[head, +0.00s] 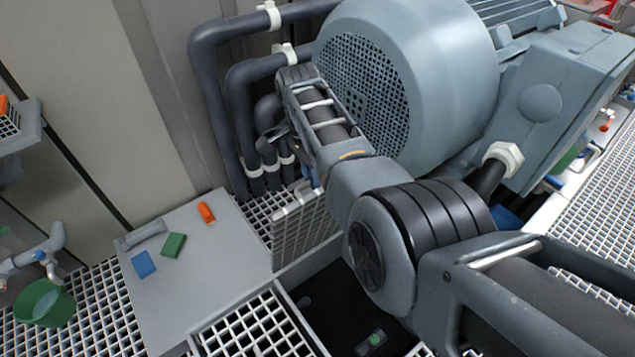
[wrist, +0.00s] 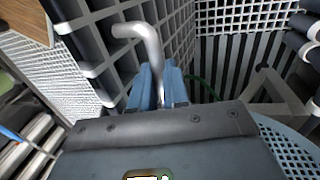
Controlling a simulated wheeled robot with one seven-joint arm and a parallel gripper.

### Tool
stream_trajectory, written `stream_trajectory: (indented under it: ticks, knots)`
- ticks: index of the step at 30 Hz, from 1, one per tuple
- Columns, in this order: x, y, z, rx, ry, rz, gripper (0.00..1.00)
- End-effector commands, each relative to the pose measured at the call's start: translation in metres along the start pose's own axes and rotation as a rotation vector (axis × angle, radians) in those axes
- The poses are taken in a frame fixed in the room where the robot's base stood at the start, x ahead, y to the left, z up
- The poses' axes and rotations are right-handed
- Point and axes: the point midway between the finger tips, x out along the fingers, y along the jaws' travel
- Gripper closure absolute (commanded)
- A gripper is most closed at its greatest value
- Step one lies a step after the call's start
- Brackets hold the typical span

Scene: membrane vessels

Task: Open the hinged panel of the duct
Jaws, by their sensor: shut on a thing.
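The hinged panel (head: 305,232), a pale grating, stands raised and steeply tilted at the edge of the duct's dark opening (head: 330,295) in the head view. In the wrist view, a grating that looks like this panel (wrist: 180,35) rises behind a bent grey metal handle (wrist: 150,45). My gripper (wrist: 157,80) has its blue fingers shut on the handle. Where the handle joins the panel is hidden. In the head view my wrist hangs above the panel's upper edge, and my arm mostly hides the fingers.
A large grey-blue motor (head: 410,80) stands close beside my arm. Dark pipes (head: 238,100) run behind my wrist. A grey plate (head: 195,265) left of the opening carries small coloured blocks. A green bucket (head: 45,302) is at the far left. A small green-topped item (head: 375,340) lies in the opening.

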Motion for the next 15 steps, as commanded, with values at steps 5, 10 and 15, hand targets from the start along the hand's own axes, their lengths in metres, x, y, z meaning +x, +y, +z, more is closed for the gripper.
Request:
stream_trajectory:
  ticks: [5,10,15]
  knots:
    - [0.0094,0.0019,0.0035,-0.004,-0.006,0.011,1.0]
    - [0.0093,0.002,0.0036,-0.004,-0.007,0.011,1.0]
    - [0.0078,0.0017,0.003,-0.003,-0.006,0.01,0.72]
